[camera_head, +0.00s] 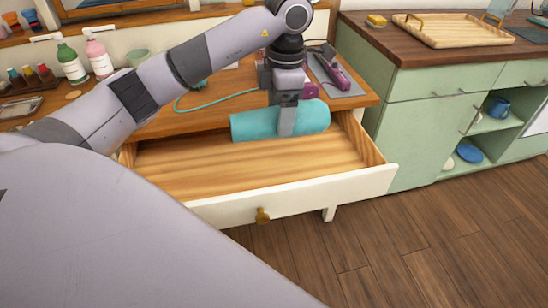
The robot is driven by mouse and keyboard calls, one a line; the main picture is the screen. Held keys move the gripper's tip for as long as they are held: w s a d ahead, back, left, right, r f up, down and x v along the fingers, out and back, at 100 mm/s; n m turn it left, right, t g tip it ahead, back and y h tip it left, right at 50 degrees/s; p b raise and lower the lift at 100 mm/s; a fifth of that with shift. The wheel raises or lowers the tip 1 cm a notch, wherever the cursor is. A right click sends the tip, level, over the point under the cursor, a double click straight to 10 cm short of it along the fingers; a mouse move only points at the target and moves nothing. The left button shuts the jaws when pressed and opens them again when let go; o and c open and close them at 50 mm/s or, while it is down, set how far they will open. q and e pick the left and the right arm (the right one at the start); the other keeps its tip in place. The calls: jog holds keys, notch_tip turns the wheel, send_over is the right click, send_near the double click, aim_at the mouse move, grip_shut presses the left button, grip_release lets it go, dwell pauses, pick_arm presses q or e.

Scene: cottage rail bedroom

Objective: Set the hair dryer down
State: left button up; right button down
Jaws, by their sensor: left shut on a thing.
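A teal cylinder (252,125), which I take to be the hair dryer, lies level across the back of the open drawer space. My left gripper (287,118) points down onto it from above and is shut on its middle. One finger shows in front of the cylinder; the other is hidden. I cannot tell whether the cylinder touches the drawer floor. A thin teal cord (215,104) runs over the tabletop behind. My right gripper is not in view.
The open drawer (190,176) has a bare wooden floor to the left and front of the cylinder. A magenta tool (337,74) lies on a grey mat (352,89). Bottles (70,65) stand at the left. A wooden tray (455,33) sits on the green cabinet (415,127).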

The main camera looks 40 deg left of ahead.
pick_arm(q)
notch_tip(320, 180, down, 14)
jog(key=shift+f+b, duration=0.15)
jog(key=shift+b, duration=0.3)
